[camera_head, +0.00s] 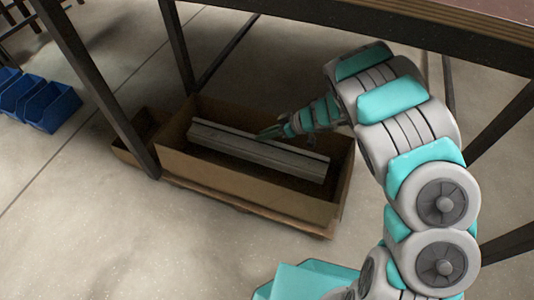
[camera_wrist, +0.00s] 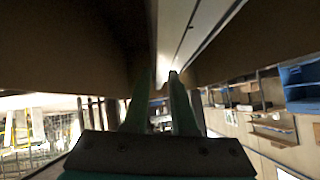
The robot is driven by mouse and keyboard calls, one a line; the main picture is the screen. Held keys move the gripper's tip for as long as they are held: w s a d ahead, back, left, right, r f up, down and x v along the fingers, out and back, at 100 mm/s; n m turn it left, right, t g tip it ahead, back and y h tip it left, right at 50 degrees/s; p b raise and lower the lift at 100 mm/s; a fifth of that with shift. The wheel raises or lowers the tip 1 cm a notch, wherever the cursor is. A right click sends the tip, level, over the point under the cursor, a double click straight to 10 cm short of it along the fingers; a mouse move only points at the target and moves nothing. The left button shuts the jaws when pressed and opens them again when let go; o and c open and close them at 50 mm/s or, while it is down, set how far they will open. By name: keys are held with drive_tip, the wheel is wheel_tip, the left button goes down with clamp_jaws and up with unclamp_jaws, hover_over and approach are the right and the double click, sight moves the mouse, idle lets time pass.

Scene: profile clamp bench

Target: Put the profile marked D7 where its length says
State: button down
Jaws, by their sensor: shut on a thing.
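A long grey metal profile (camera_head: 240,146) lies lengthwise within the outline of an open cardboard box (camera_head: 240,193) under the bench. I cannot tell whether it rests on the box floor or hangs slightly above it. My gripper (camera_head: 270,132) reaches into the box from the right and is shut on the profile near its middle, at the far edge. In the wrist view the profile (camera_wrist: 193,30) runs up from between the fingertips of my gripper (camera_wrist: 163,82). No D7 mark is readable in either view.
The bench top (camera_head: 470,25) hangs above the box, and a dark bench leg (camera_head: 98,90) stands close to its left side. Blue bins (camera_head: 45,103) stand on the floor at the left. The concrete floor (camera_head: 100,235) in front is clear.

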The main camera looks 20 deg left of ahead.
sight(265, 149)
wheel_tip(265, 149, down, 8)
drive_tip(key=shift+f+b, duration=0.1)
drive_tip(key=shift+b, duration=0.6)
drive_tip(key=shift+f+p, duration=0.3)
drive_tip(key=shift+f, duration=0.3)
drive_tip(key=c, duration=0.7)
unclamp_jaws()
drive_tip(key=shift+r, duration=0.25)
drive_tip(key=s+p+v, duration=0.1)
drive_tip(key=v, duration=1.1)
drive_tip(key=shift+w+r, duration=0.35)
drive_tip(key=shift+w, duration=0.1)
